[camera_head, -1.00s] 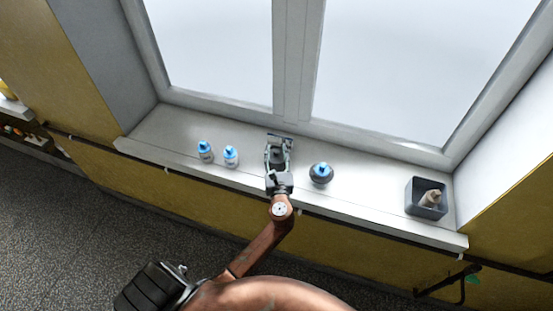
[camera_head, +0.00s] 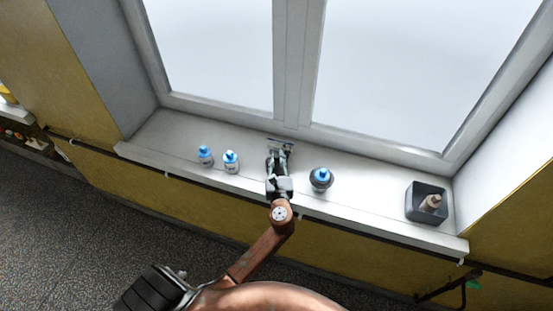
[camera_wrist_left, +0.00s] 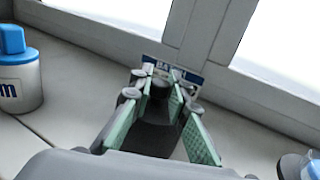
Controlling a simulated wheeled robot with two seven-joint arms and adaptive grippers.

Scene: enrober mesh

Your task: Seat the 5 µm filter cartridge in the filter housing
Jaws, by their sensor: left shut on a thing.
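Two white cartridges with blue caps stand on the sill left of centre, one at the far left (camera_head: 205,156) and one nearer the middle (camera_head: 231,161). One of them shows large in the left wrist view (camera_wrist_left: 17,75), its lettering cut to an "m". I cannot tell which is 5 µm. My left gripper (camera_head: 278,158) is over the middle of the sill, shut on a dark thing (camera_wrist_left: 158,90) between its fingers. The fingers hide most of it, and I cannot tell if it is the filter housing. A dark round body with a blue top (camera_head: 321,178) stands to the right. My right gripper is not in view.
A grey bin (camera_head: 412,205) with a beige, bottle-like piece (camera_head: 431,203) in it stands at the sill's right end. A small plate with blue markings (camera_wrist_left: 188,78) is behind the gripper, near the window frame. The sill (camera_head: 370,195) is clear between the dark body and the bin.

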